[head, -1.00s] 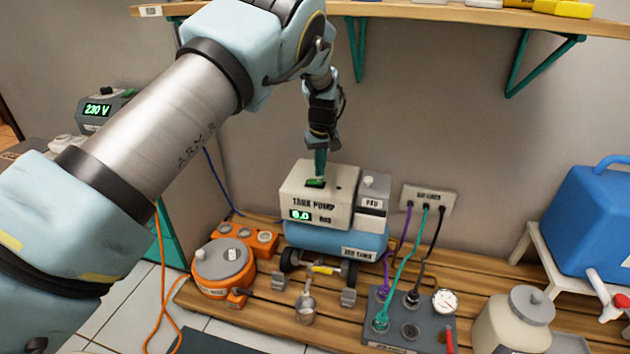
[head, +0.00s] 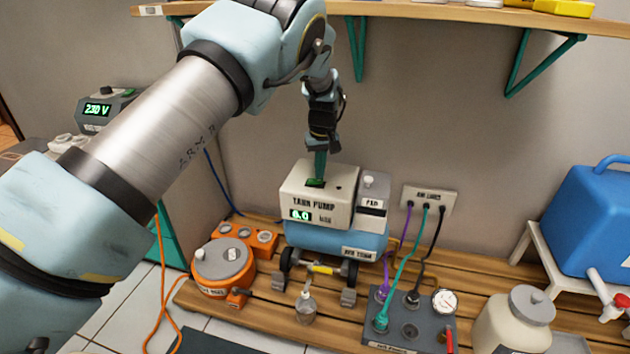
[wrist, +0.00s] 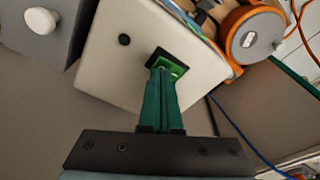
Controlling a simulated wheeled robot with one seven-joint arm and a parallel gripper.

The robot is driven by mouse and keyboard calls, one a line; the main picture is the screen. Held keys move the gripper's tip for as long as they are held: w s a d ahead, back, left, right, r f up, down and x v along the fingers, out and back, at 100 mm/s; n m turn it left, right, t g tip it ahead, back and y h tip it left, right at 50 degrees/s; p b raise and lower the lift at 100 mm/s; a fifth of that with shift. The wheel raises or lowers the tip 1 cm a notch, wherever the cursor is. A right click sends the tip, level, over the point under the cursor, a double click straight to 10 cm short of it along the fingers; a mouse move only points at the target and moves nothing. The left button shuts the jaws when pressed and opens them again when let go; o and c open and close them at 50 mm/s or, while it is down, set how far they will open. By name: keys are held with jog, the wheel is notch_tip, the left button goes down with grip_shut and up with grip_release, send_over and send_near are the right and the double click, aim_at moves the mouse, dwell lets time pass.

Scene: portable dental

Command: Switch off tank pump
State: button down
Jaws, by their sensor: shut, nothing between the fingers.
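The tank pump (head: 325,212) is a cream box labelled TANK PUMP on top of a blue air tank (head: 330,242). Its small green display (head: 301,214) appears to read 0.0. A green rocker switch (head: 314,184) in a dark frame is on its top face, and it also shows in the wrist view (wrist: 176,66). My gripper (head: 320,172) points down with its green fingers shut. In the wrist view the fingertips (wrist: 163,72) are at the switch and hide part of it. I cannot tell whether they touch it.
A grey box labelled PAD (head: 372,196) stands right of the pump. A wall plate (head: 429,200) with several hoses is further right. An orange round unit (head: 222,266) is at the left, and a shelf (head: 400,12) runs above.

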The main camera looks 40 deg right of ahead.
aim_at(320, 181)
jog(key=shift+f, duration=0.6)
jog(key=shift+r, duration=0.1)
jog(key=shift+r+p, duration=2.8)
jog(key=shift+r, duration=0.7)
